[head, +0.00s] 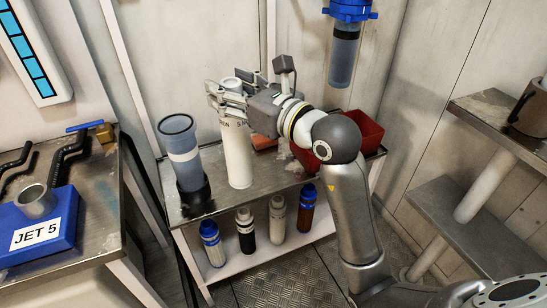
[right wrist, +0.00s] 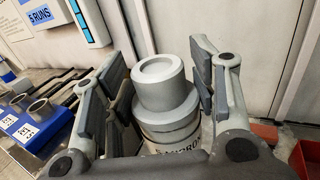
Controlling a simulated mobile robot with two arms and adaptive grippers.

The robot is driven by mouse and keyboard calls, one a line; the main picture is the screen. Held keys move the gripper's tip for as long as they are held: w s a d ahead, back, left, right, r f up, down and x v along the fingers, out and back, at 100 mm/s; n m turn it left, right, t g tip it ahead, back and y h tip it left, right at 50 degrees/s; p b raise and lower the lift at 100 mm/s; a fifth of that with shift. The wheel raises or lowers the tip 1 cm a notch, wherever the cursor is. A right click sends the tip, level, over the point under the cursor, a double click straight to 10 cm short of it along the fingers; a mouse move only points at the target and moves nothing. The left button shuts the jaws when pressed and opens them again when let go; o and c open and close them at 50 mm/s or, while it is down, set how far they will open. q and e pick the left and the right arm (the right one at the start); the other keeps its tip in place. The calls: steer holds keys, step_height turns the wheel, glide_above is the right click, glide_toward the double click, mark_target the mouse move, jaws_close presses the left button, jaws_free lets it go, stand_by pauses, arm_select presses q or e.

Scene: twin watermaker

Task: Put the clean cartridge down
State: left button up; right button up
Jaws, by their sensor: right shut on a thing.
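The clean cartridge (head: 238,160) is a tall white cylinder with printed lettering. It is upright at the steel bench, right of a blue-grey clear housing. Its lower end appears to be at the bench top; I cannot tell whether it touches. My right gripper (head: 228,98) reaches in from the right and is shut on the cartridge near its top. In the right wrist view, the cartridge's grey stepped cap (right wrist: 162,82) sits between the two fingers, with part of the lettering below it. My left gripper is not in view.
The blue-grey housing (head: 183,158) stands close left of the cartridge on the bench (head: 207,205). A red bin (head: 362,133) is at the right, behind my arm. Several bottles (head: 245,230) stand on the lower shelf. A blue housing (head: 344,50) hangs on the wall.

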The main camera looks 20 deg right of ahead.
steer(key=shift+w+r, duration=0.15)
steer(key=shift+r, duration=0.15)
arm_select(q)
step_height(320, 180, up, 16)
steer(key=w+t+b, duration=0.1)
steer(key=b, duration=0.3)
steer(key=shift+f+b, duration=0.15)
steer(key=shift+b, duration=0.15)
arm_select(e)
steer(key=w+d+f, duration=0.6)
steer(key=w+f, duration=0.6)
steer(key=shift+d+f, duration=0.4)
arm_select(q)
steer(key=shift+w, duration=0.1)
arm_select(e)
steer(key=shift+f, duration=0.1)
steer(key=o, duration=1.4)
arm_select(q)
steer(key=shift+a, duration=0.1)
